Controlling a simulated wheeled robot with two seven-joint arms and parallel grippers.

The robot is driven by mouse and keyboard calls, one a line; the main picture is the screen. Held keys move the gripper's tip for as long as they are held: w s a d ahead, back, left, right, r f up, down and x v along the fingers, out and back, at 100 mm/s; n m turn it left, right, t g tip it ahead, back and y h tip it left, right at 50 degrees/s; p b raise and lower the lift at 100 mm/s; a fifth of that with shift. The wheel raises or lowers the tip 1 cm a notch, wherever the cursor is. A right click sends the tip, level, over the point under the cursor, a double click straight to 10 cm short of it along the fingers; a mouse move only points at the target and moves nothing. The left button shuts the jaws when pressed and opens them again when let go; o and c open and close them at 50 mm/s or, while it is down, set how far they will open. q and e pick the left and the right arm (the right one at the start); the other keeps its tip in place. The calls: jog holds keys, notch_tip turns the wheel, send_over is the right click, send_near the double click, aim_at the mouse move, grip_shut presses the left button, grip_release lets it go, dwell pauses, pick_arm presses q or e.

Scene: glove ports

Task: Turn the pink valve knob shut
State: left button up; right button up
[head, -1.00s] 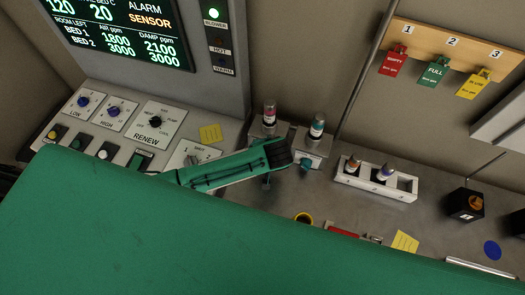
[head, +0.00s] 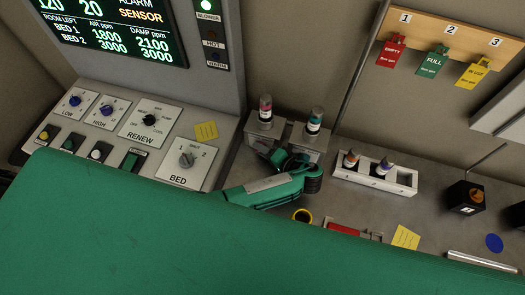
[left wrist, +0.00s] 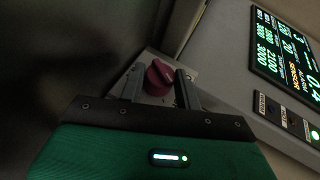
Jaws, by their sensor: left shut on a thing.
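The pink valve knob (left wrist: 158,77), dark pinkish red, sits on a pale block in the left wrist view. My left gripper (left wrist: 156,84) has its two grey fingers on either side of it, shut on it. In the head view my left gripper (head: 272,155) is at the front of the left valve block, below a bottle with a red label (head: 265,108). My right gripper is not in view.
A second bottle (head: 315,119) stands on the block just right of my gripper. A control panel with a BED dial (head: 187,159) is at the left. A white vial rack (head: 400,181) and a black box (head: 466,196) stand to the right.

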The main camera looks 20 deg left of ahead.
pick_arm(q)
jog(key=shift+t+y, duration=0.3)
jog(key=shift+y, duration=0.2)
jog(key=o, duration=1)
jog(key=shift+f, duration=0.1)
jog(key=shift+c, duration=0.2)
